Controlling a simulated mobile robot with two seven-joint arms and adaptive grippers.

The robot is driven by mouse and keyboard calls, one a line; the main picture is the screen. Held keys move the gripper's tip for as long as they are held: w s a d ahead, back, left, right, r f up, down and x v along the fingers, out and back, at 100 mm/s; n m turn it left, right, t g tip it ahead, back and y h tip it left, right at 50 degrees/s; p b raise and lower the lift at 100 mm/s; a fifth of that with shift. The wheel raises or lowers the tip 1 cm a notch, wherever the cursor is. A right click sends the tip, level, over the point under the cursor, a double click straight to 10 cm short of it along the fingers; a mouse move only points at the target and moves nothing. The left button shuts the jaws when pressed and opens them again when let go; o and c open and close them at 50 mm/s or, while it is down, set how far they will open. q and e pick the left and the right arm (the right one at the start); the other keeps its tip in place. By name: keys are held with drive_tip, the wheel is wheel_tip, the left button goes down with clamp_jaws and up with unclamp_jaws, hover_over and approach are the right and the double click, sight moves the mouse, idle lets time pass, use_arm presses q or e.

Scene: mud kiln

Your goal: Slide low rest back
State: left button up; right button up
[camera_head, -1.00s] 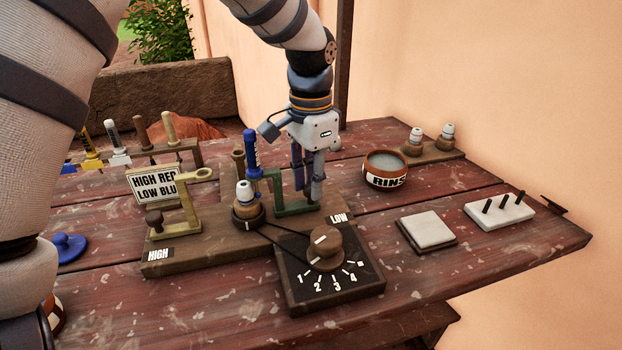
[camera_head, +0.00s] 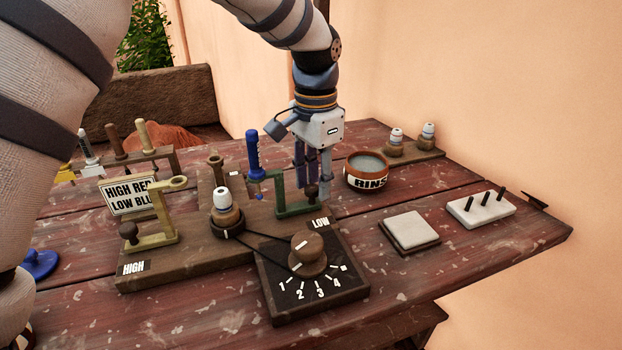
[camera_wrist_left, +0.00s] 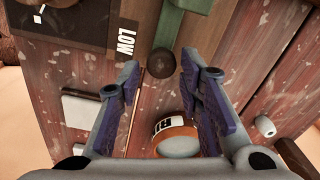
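The low rest (camera_head: 285,207) is a green bracket on the wooden base, by the LOW label (camera_head: 321,223). Its dark round knob (camera_head: 311,191) also shows in the left wrist view (camera_wrist_left: 160,63). A blue-handled tool (camera_head: 253,152) stands upright at the rest's arm, to the right of the white-topped cone on the cup (camera_head: 226,222). My left gripper (camera_head: 313,189) points down at the knob. Its two fingers (camera_wrist_left: 159,68) are apart, with the knob between their tips; contact cannot be told. My right gripper is not in view.
The yellow high rest (camera_head: 160,237) stands left on the same base. A dial box (camera_head: 335,289) is in front. The rinse bowl (camera_head: 366,168), a white tile (camera_head: 410,229) and a pegged block (camera_head: 480,210) lie to the right.

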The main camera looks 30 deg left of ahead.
use_arm(q)
wheel_tip(320, 180, up, 12)
idle(0.6)
drive_tip(key=shift+f, duration=0.15)
